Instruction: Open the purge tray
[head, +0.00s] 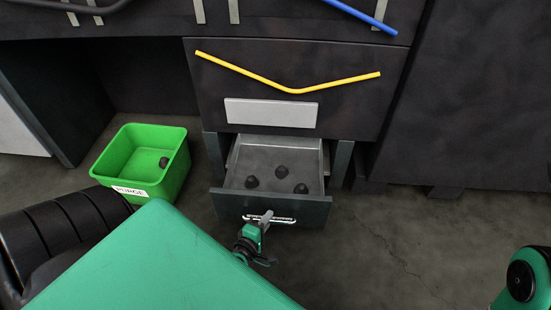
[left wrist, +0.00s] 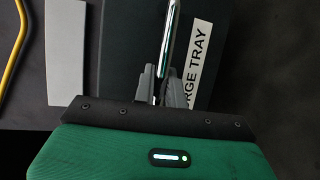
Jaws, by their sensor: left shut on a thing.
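The purge tray (head: 235,206) is a dark drawer low under the bench, and it stands pulled out. Its inside shows, with a few dark lumps (head: 281,172) on the grey floor. My left gripper (head: 262,222) is at the middle of its front, shut on the bright metal bar handle (head: 283,220). In the left wrist view the handle (left wrist: 170,45) runs between the fingers of my left gripper (left wrist: 162,88), beside a white label (left wrist: 194,75) of which "RGE TRAY" can be read. Of my right arm only a green part shows at the lower right; its gripper is out of view.
A green bin (head: 168,183) labelled PURGE stands on the floor left of the tray, with one dark lump (head: 163,162) in it. Above the tray are a pale plate (head: 271,113) and a yellow bent tube (head: 290,89). The floor to the right is clear.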

